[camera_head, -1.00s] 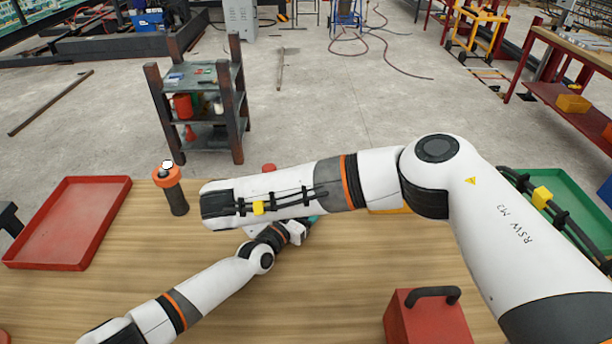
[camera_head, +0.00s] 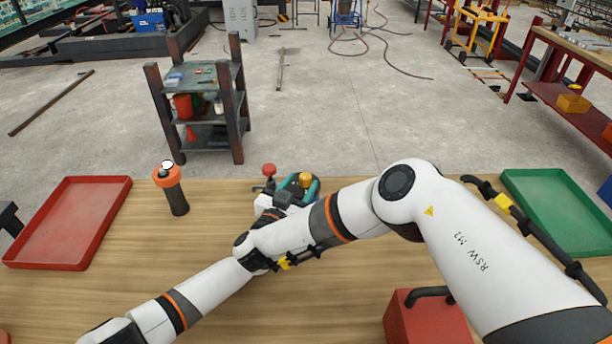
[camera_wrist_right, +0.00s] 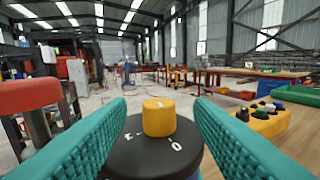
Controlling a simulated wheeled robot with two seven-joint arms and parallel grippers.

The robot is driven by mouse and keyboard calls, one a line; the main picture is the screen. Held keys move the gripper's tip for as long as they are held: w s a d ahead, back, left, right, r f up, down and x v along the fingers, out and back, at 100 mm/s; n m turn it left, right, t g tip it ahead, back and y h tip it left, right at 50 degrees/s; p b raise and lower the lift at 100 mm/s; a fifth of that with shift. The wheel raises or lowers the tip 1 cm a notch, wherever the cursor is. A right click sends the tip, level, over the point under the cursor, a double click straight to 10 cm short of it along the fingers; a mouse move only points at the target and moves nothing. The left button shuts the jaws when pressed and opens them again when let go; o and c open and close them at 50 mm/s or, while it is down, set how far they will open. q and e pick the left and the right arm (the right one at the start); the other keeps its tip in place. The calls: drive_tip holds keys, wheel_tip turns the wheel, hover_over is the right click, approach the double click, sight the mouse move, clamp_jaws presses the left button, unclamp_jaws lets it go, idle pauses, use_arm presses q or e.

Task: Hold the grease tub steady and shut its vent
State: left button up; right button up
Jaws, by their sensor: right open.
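The grease tub shows in the right wrist view as a round black lid (camera_wrist_right: 155,150) with white marks and a raised yellow vent knob (camera_wrist_right: 158,117) in its middle. In the head view the yellow knob (camera_head: 305,180) shows at the table's far side; the tub's body is mostly hidden behind my wrist. My right gripper (camera_head: 299,185) is open, its teal fingers on either side of the knob and above the lid. In the wrist view there is a gap between each finger and the knob. My left arm reaches in from the lower left; its gripper is hidden behind my right arm.
A red-topped post (camera_head: 269,170) stands close left of my right gripper. An orange-and-black cylinder (camera_head: 171,188) and a red tray (camera_head: 70,222) are at left. A green tray (camera_head: 562,210) and red box (camera_head: 428,318) are at right. A yellow button box (camera_wrist_right: 262,120) shows in the wrist view.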

sight(305, 181)
drive_tip(key=shift+x, duration=1.95)
drive_tip(key=c, duration=1)
drive_tip(key=shift+r+n+t+y, duration=0.1)
drive_tip(key=shift+n+t+y, duration=0.2)
drive_tip(key=shift+n+y, duration=0.5)
drive_tip(key=shift+n+t+y, duration=0.3)
drive_tip(key=shift+n+y, duration=0.4)
drive_tip(key=shift+y, duration=0.6)
drive_tip(key=o, duration=1)
